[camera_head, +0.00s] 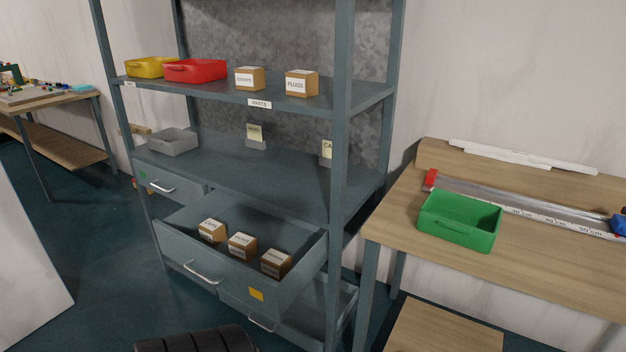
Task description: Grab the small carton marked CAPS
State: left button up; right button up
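Three small brown cartons with white labels stand in the pulled-out drawer (190,243) of the grey shelf unit: a left one (212,230), a middle one (242,245) and a right one (276,262). Their labels are too small to read, so I cannot tell which is marked CAPS. On the upper shelf, one carton (301,83) reads PLUGS, and another (249,79) has a label I cannot read surely. On the middle shelf, a card holder (326,150) shows "CA", the rest hidden behind the front post. Neither gripper is in view.
Yellow (150,67) and red (195,70) bins stand on the upper shelf, a grey bin (173,141) on the middle one. A lower drawer (262,322) is also pulled out. A workbench (400,215) with a green bin (459,222) stands right. The shelf's front post (341,150) is an obstacle.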

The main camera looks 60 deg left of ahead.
aim_at(213, 232)
jog(key=u, duration=2.45)
